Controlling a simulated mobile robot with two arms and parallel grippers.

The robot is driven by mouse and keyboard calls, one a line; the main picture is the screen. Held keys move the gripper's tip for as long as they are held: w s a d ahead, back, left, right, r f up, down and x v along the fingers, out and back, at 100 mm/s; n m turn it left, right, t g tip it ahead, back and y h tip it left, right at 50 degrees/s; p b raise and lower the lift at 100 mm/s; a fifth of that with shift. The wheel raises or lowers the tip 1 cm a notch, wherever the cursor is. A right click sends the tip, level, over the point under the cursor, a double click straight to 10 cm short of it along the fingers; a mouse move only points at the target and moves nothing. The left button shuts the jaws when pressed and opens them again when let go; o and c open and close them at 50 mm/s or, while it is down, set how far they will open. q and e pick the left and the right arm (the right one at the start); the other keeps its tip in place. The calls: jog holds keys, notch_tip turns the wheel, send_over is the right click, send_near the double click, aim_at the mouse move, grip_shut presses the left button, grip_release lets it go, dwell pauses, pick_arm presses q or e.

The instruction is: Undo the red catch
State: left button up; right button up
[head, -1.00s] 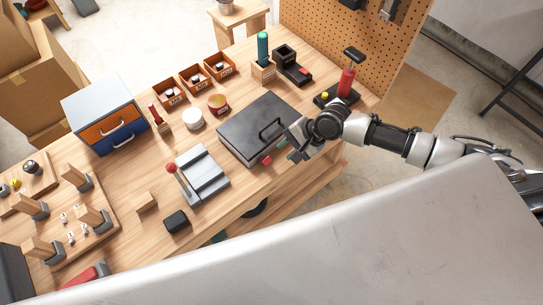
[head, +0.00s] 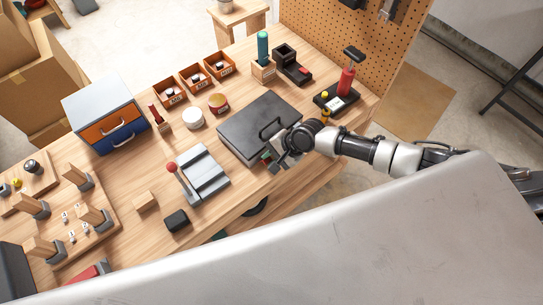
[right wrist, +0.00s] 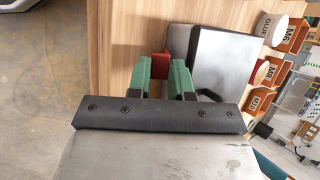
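The red catch (right wrist: 160,65) is a small red block at the front edge of a dark case (head: 250,118), which lies flat with its handle facing me. In the right wrist view the catch shows just beyond the gap between my right gripper's green fingertips. In the head view this gripper (head: 270,160) is at the case's front edge and largely hides the catch. I cannot tell if the fingers touch it. My left gripper is not in view.
A grey device with a red-knobbed lever (head: 206,172) stands left of the case. Orange bins (head: 194,78) and a round white tin (head: 193,118) are behind. A red-handled tool on a black base (head: 345,88) stands at right. Bare wood lies in front of the case.

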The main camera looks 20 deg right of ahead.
grip_shut()
jog(key=shift+s+d+f+t+y+b, duration=0.15)
jog(key=shift+s+f+t+y+b, duration=0.3)
jog(key=shift+f+t+b, duration=0.15)
jog(key=t+b, duration=0.1)
jog(key=b, duration=0.1)
jog(key=f+t+y+b, duration=0.1)
jog(key=b, duration=0.1)
jog(key=shift+s+d+f+n, duration=0.1)
jog(key=shift+s+d+n, duration=0.1)
jog(key=shift+s+n, duration=0.2)
jog(key=shift+b, duration=0.3)
jog(key=shift+r, duration=0.2)
jog(key=shift+o, duration=2.4)
grip_release()
